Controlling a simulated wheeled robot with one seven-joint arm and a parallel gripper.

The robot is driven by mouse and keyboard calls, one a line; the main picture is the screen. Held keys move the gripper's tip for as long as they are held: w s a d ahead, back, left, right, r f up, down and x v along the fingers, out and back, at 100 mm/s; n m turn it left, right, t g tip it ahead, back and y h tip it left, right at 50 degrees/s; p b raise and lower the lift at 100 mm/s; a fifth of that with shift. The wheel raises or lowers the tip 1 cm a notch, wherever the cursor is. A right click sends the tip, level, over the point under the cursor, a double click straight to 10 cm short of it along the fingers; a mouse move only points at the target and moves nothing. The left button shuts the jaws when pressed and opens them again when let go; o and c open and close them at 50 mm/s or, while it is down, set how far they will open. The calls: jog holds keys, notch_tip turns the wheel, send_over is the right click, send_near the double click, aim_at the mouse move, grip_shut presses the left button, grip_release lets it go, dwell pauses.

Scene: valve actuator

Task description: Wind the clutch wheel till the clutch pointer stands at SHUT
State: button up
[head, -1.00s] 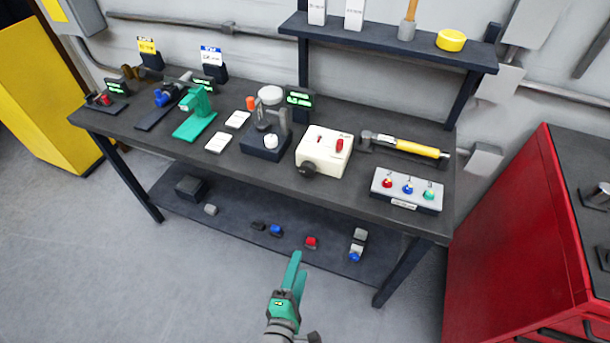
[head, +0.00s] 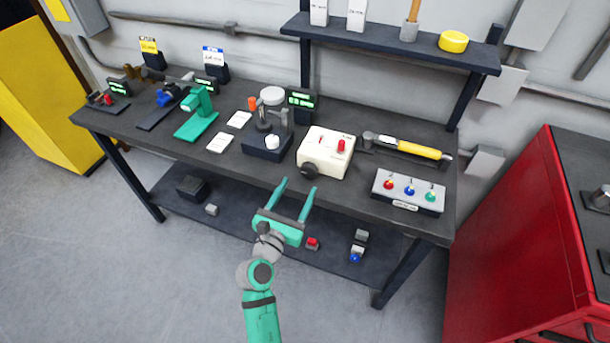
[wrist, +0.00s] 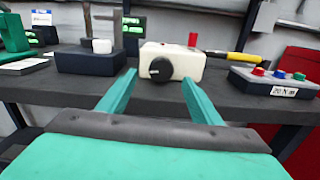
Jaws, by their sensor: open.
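A cream box (head: 322,158) stands near the front edge of the bench and carries a black round wheel (head: 309,170) on its front face. In the wrist view the black wheel (wrist: 161,69) has a pale mark and lies between the fingertips in the picture, farther off than they are. On top of the cream box (wrist: 185,58) are a red upright part (head: 341,145) and a small thin mark; I cannot read a pointer or lettering. My gripper (head: 297,185) is open and empty, in front of the bench edge, apart from the wheel.
A dark-based stand (head: 262,148) is left of the box. A yellow-handled tool (head: 420,150) lies behind right, and a grey panel with coloured knobs (head: 400,203) is to the right. The bench front edge lies below the box; a lower shelf (head: 230,220) holds small parts.

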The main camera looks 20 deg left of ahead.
aim_at(308, 172)
jog(key=w, duration=0.6)
jog(key=shift+w+d, duration=0.25)
jog(key=shift+d, duration=0.05)
jog(key=shift+c, duration=0.7)
jog(key=c, duration=0.9)
